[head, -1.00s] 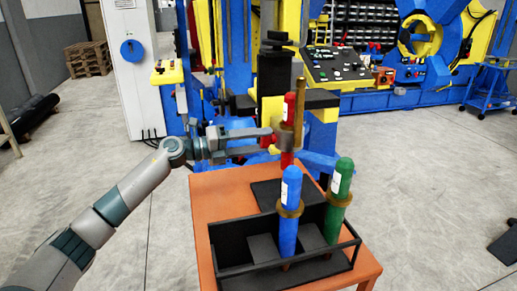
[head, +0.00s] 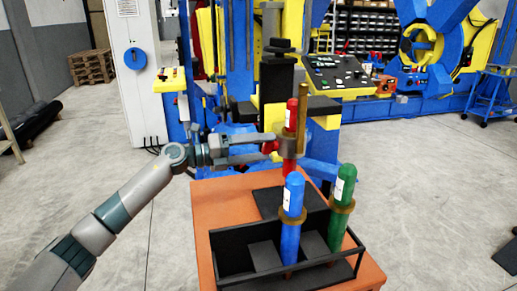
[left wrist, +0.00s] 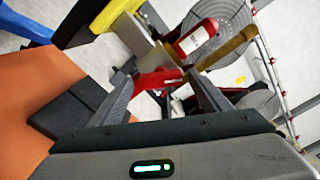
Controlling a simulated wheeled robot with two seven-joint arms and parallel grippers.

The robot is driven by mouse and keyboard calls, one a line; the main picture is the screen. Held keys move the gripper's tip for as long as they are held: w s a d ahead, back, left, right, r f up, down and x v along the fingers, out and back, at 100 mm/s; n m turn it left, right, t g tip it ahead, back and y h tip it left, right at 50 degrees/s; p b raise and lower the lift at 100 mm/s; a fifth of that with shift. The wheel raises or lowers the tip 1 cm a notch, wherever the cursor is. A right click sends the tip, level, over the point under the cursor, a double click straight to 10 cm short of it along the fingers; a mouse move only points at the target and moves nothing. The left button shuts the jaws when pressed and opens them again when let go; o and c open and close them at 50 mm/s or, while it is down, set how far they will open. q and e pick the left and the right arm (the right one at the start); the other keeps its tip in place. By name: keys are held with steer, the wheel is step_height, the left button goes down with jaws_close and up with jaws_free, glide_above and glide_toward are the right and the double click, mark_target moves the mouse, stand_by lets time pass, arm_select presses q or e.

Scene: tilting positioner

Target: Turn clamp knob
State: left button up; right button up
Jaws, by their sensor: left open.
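The red clamp knob (head: 269,147) sits on the left side of the brown clamp (head: 286,146) that holds a red cylinder (head: 291,118) with a white label. My left gripper (head: 270,146) comes in from the left, with its open fingers at the knob. In the left wrist view the red knob (left wrist: 156,80) shows between the spread fingertips (left wrist: 163,80). The labelled red cylinder (left wrist: 200,38) lies just beyond it. I cannot tell whether a finger touches the knob. My right gripper is in neither view.
An orange table (head: 206,207) below carries a black tray (head: 228,240) with a blue cylinder (head: 292,215) and a green cylinder (head: 342,205). A blue and yellow machine with a control panel (head: 335,72) stands behind.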

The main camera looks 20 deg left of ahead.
arm_select(q)
steer(key=shift+s+a, duration=0.2)
steer(key=shift+a, duration=0.2)
steer(key=b+v, duration=0.4)
steer(key=v, duration=1.2)
steer(key=shift+s+b, duration=0.2)
steer(key=shift+b, duration=0.2)
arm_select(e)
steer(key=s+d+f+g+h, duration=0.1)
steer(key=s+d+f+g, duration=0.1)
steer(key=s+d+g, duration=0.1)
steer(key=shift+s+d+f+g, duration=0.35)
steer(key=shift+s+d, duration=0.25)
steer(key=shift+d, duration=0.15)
arm_select(q)
steer(key=shift+a, duration=0.25)
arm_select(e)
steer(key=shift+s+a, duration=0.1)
